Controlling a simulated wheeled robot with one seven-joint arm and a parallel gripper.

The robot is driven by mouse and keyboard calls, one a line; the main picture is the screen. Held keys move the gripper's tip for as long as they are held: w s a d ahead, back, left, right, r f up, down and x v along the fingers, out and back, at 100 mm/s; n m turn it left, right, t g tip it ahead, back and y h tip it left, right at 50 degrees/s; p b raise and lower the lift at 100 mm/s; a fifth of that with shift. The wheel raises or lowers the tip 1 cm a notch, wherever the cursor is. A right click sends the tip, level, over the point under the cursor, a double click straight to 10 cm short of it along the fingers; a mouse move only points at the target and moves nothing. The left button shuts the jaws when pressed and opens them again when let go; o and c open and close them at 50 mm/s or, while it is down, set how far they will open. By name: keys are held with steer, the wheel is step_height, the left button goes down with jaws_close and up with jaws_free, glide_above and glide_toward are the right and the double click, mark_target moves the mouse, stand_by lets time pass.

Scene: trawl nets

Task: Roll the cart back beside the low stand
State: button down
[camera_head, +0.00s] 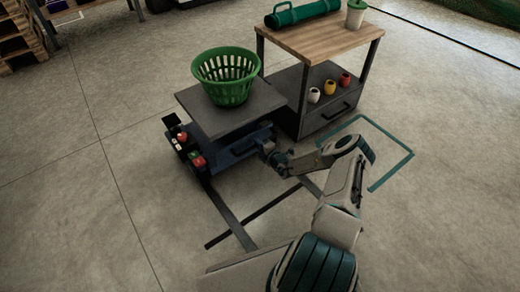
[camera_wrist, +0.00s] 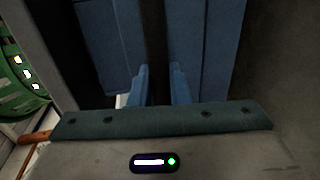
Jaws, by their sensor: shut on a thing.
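The cart has a grey top (camera_head: 222,122) and a blue body (camera_head: 232,150). A green basket (camera_head: 226,78) stands on its top. The low stand (camera_head: 312,37) has a wooden top and a grey drawer block below, close behind and right of the cart. My gripper (camera_head: 268,148) is at the right front of the blue body. In the wrist view my gripper (camera_wrist: 162,85) is shut on a dark upright bar, which looks like the cart's handle, with blue panels on both sides. The basket also shows at the left edge of the wrist view (camera_wrist: 22,75).
A teal outline (camera_head: 392,137) lies on the floor at right. Floor at left is open. Pallets (camera_head: 18,35) stand at far left.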

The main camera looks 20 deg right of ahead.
steer(key=shift+w+a+r, duration=0.1)
steer(key=shift+w, duration=0.55)
steer(key=c, duration=1.5)
jaws_free()
steer(key=shift+w+a, duration=0.15)
steer(key=shift+a, duration=0.05)
steer(key=shift+o, duration=0.2)
steer(key=shift+d, duration=0.1)
steer(key=shift+s+d+r, duration=0.1)
steer(key=shift+s+d, duration=0.1)
steer(key=shift+s, duration=0.3)
steer(key=p+v, duration=0.5)
steer(key=v, duration=0.7)
steer(key=shift+s, duration=0.4)
